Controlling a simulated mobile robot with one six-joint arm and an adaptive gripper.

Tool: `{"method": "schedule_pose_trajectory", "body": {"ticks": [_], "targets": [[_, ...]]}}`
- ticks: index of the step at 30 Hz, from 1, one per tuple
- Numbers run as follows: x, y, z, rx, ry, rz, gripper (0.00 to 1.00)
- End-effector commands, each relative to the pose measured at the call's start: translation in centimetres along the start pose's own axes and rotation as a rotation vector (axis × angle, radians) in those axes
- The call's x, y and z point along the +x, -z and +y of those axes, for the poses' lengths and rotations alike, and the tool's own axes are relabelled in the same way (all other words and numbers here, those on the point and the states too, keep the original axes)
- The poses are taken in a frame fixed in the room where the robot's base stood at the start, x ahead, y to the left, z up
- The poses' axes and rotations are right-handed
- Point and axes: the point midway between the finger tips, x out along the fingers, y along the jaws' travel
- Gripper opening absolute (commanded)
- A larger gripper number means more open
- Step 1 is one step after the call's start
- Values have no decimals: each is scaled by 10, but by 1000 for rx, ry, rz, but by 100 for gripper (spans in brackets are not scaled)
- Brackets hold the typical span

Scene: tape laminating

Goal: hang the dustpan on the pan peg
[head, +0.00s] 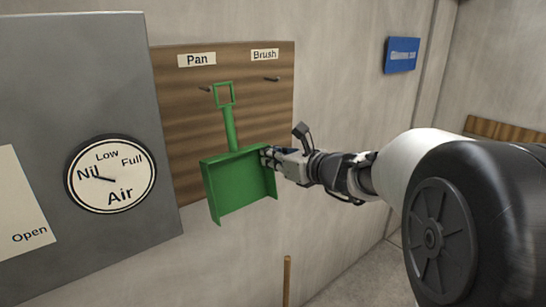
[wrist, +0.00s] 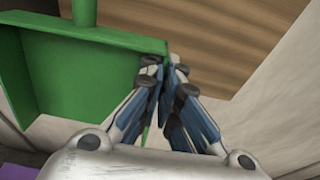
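The green dustpan (head: 238,184) is upright in front of the wooden board, with its square handle loop (head: 224,94) at the top and its pan below. The pan peg (head: 205,89), under the "Pan" label, shows just left of the loop; the loop is not seen around it. My gripper (head: 268,158) is at the pan's upper right edge. In the wrist view, my gripper (wrist: 164,80) has its fingers closed together on the side wall of the dustpan (wrist: 85,75). The depth gap between loop and peg cannot be told.
The wooden board (head: 180,130) also has a brush peg (head: 272,79) under the "Brush" label, with nothing on it. A grey panel (head: 60,90) with an air dial (head: 112,173) stands at left. A thin brown stick (head: 287,280) rises below the board.

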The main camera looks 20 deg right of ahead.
Motion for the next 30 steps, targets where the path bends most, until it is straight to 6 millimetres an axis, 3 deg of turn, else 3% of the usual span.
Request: {"method": "schedule_pose_trajectory", "body": {"ticks": [30], "targets": [[61, -9, 0, -2, -3, -1, 0]]}}
